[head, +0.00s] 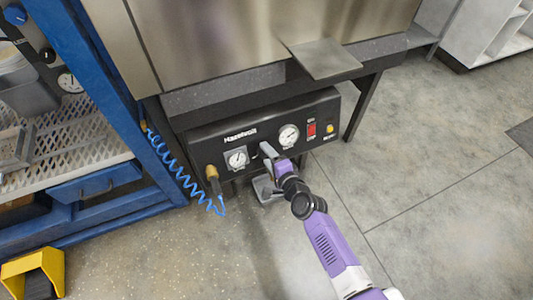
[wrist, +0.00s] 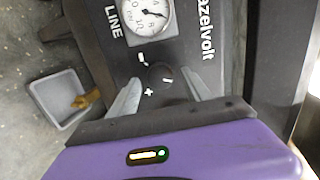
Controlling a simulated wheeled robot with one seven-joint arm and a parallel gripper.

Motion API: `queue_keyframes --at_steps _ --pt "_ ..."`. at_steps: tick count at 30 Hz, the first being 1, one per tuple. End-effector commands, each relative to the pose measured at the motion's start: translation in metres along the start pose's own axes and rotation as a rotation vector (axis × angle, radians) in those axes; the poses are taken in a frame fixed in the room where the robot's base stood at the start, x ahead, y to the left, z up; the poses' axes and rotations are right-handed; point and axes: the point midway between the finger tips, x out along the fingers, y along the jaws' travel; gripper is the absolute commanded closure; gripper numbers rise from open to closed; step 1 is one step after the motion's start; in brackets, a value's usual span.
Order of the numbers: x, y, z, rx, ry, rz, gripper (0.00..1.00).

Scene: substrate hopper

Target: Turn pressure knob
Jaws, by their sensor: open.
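The pressure knob (wrist: 160,76) is a small round black knob with a white mark, on the black panel (wrist: 185,42) between minus and plus marks. In the wrist view my gripper (wrist: 162,80) is open, with one grey finger on each side of the knob. I cannot tell whether either finger touches it. A round white gauge labelled LINE (wrist: 148,16) is beside the knob. In the head view my gripper (head: 267,151) is at the panel front between two gauges, the left one (head: 236,158) and the right one (head: 288,136), and hides the knob.
A red switch (head: 312,129) and a yellow button (head: 329,129) are on the panel's right. A brass fitting (head: 212,172) and coiled blue hose (head: 178,172) are at its left, beside a blue rack (head: 105,90). A metal flap (head: 325,59) juts out above.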

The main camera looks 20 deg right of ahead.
Motion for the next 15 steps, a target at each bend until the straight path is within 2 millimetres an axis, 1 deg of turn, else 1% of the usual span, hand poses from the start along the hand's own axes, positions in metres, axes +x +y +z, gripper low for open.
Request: queue_keyframes --at_steps 1,3,9,12,15 --pt "-0.010 -0.002 0.000 0.000 0.001 0.002 0.43" --pt "-0.022 -0.002 0.000 0.000 0.001 0.002 0.43" --pt "-0.051 0.000 0.000 0.001 0.001 0.003 0.43" --pt "-0.060 0.000 0.000 0.001 0.001 0.002 0.43" --pt "-0.065 0.000 0.000 0.000 0.001 0.001 0.43"
